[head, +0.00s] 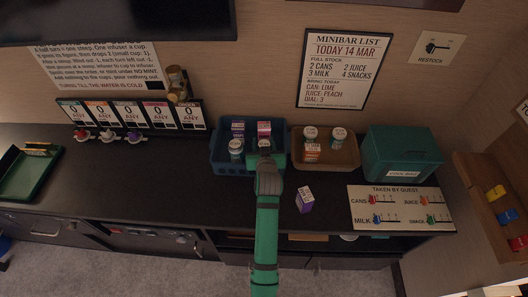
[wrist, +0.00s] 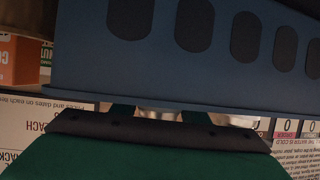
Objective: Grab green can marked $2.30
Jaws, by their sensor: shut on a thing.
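My gripper (head: 266,158) reaches over the front of the blue basket (head: 222,165) on the dark counter in the head view. It is shut on a can (head: 264,143) with a pale top, at the basket's front right. The gripper hides most of this can, so its colour and price cannot be read. In the wrist view, the blue basket wall (wrist: 200,75) with its oval slots fills the upper part, and a silvery bit of the can (wrist: 165,110) shows just beyond my gripper (wrist: 160,120).
Other packs and a jar (head: 236,147) share the basket. Beside it, a brown tray (head: 345,160) holds two jars and a box. A green bin (head: 400,150) and a counter board (head: 400,208) are at right.

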